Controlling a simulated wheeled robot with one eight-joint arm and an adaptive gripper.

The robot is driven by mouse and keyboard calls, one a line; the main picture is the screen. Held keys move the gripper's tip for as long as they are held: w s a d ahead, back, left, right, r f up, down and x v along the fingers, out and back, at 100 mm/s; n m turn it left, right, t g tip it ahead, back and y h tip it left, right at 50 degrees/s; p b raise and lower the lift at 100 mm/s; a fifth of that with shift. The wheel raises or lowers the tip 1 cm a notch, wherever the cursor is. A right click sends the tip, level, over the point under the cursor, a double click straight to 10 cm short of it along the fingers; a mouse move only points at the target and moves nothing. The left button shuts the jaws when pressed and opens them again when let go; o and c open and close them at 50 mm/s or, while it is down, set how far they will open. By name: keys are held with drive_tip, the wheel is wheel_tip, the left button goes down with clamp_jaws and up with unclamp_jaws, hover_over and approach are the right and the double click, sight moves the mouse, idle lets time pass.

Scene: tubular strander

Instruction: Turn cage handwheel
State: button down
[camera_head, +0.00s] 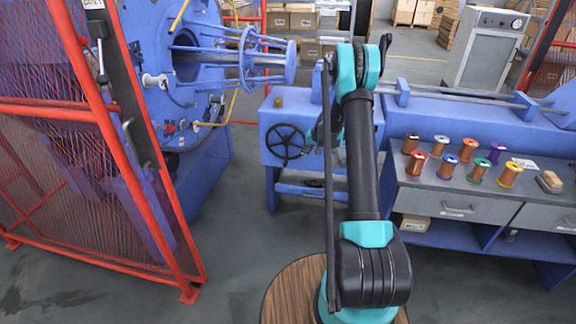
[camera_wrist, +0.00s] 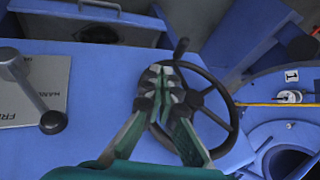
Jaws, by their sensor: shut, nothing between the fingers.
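The cage handwheel (camera_head: 284,142) is a black spoked wheel on the front of a blue housing in the head view. In the wrist view, the handwheel (camera_wrist: 234,113) shows with a dark crank handle (camera_wrist: 181,48) standing out at the top of its rim. My gripper (camera_wrist: 166,78) has its green fingers brought together in front of the wheel's left part, hiding some of the rim and hub. It is shut and empty. I cannot tell whether the fingertips touch the wheel. In the head view my arm hides most of the gripper, just right of the wheel.
A lever with a black ball knob (camera_wrist: 53,122) stands by a lettered plate left of the wheel in the wrist view. In the head view, a red mesh guard (camera_head: 150,160) stands left and a bench with several wire spools (camera_head: 470,150) stands right.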

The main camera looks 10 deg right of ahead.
drive_tip(key=a+x, duration=0.2)
drive_tip(key=x, duration=1)
drive_tip(key=shift+a, duration=0.45)
